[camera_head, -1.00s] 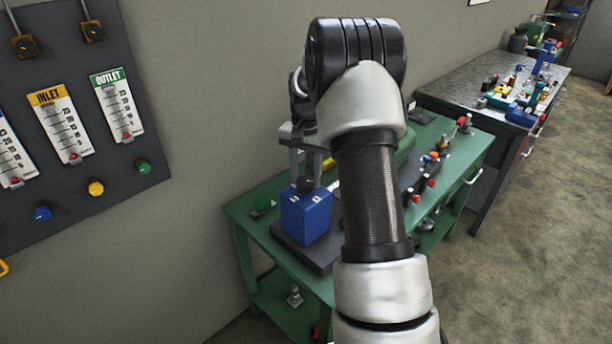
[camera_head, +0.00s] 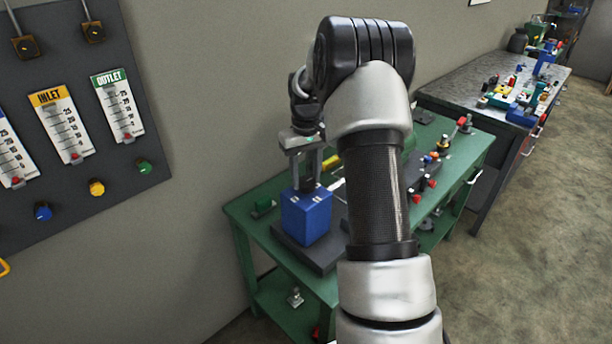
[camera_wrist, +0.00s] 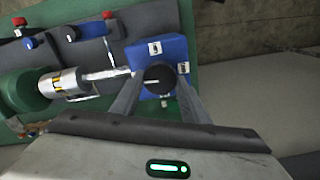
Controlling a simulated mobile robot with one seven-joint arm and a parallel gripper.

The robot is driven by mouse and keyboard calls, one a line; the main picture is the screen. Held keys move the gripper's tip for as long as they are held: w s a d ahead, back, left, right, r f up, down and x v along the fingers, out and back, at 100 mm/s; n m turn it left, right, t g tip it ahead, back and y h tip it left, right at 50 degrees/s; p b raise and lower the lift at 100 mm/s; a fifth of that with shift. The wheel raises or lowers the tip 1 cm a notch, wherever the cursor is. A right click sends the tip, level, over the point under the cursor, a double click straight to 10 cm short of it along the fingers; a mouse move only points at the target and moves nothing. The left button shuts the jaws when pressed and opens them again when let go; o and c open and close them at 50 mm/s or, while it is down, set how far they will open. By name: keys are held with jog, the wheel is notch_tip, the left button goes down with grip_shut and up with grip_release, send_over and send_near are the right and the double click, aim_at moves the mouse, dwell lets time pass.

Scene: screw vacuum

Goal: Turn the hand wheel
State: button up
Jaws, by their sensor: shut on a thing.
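The hand wheel (camera_wrist: 159,79) is a small dark round knob with a pale mark, on top of a blue block (camera_wrist: 176,52) in the wrist view. In the head view the blue block (camera_head: 306,217) stands on a dark base plate on the green table, and the dark wheel (camera_head: 308,187) shows only in part. My gripper (camera_wrist: 158,84) points down at the block, its two fingers on either side of the wheel, shut on it. In the head view my gripper (camera_head: 305,178) is upright above the block.
A silver cylinder (camera_wrist: 66,84) with a shaft reaches toward the block. Red and blue knobs stand nearby on the green table (camera_head: 245,213). A wall panel with gauges (camera_head: 70,125) is at left. A grey workbench (camera_head: 470,90) with loose parts stands at back right.

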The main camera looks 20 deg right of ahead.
aim_at(306, 181)
jog(key=shift+n, duration=0.4)
jog(key=o, duration=1.1)
jog(key=shift+r, duration=0.1)
notch_tip(306, 181, up, 17)
jog(key=shift+r, duration=0.15)
